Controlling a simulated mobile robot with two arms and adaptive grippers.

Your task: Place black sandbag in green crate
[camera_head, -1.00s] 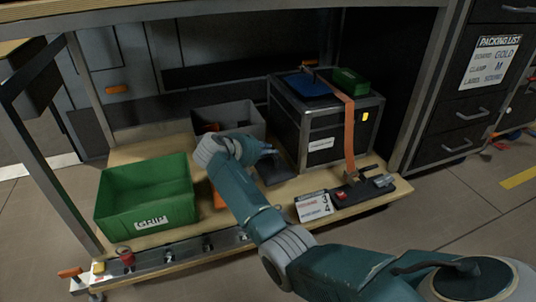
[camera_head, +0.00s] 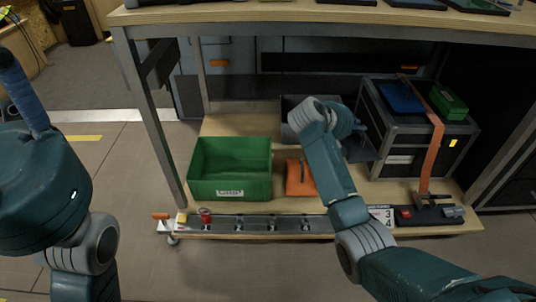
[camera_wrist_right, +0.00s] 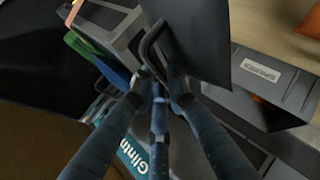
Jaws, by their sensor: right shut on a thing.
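The black sandbag (camera_head: 361,151) hangs from my right gripper (camera_head: 362,128), just left of the black case on the lower shelf. In the right wrist view, the fingers (camera_wrist_right: 158,82) are shut on the bag's handle loop, with the dark bag (camera_wrist_right: 195,35) beyond them. The green crate (camera_head: 231,191) stands to the left on the same shelf, apart from the bag. Its visible inside looks empty.
An orange bag (camera_head: 299,179) lies right of the green crate. A grey crate (camera_head: 293,127) stands behind my right arm. The black case (camera_head: 405,140) has an orange strap (camera_head: 435,140) and a green box (camera_head: 448,102) on top. The tabletop (camera_head: 270,15) overhangs the shelf; posts flank it.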

